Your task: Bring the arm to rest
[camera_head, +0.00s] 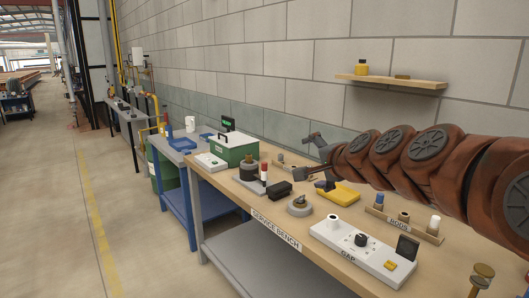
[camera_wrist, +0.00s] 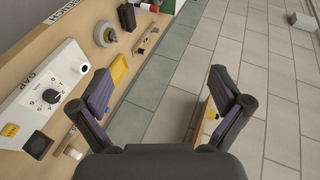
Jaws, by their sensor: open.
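My gripper (camera_head: 306,157) is raised above the service bench (camera_head: 262,209) in the head view, toward the wall side of the bench top. My red-brown arm reaches in from the right edge. In the wrist view the two fingers of my gripper (camera_wrist: 160,92) stand wide apart. Nothing is between them; the block wall shows through the gap. The gripper appears empty and clear of the bench items. The bench lies on the left in the wrist view.
On the bench are a white GAP box (camera_head: 362,250), a green case (camera_head: 233,149), a yellow tray (camera_head: 338,193), a round grey part (camera_head: 299,207) and a rack of small parts (camera_head: 405,225). A wooden shelf (camera_head: 391,81) juts from the wall. The aisle at left is clear.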

